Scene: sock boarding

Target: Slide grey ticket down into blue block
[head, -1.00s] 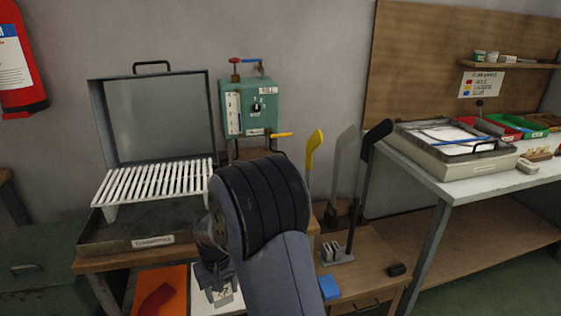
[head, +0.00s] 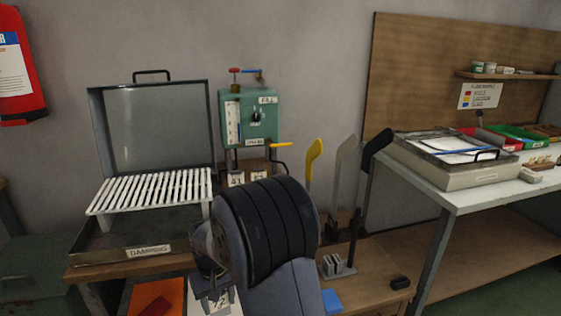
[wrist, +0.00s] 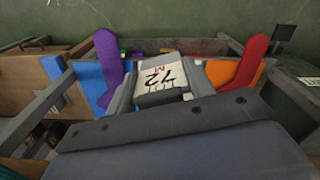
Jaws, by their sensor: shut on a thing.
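My gripper (wrist: 163,88) is shut on the grey ticket (wrist: 158,75), which has a pale face with dark figures and a small red letter. In the head view, my gripper (head: 212,283) is low in the picture, left of my dark arm joint, with the pale ticket face (head: 219,301) just below it. A small blue block (head: 332,301) lies on the wooden bench to the right of my arm in the head view. The ticket's lower end is hidden.
An orange mat (wrist: 219,75) with a red sock shape (wrist: 246,62) lies to the right in the wrist view. A purple sock shape (wrist: 111,68) is to the left on blue. A grey rack (head: 337,267) and upright sock boards stand right of my arm.

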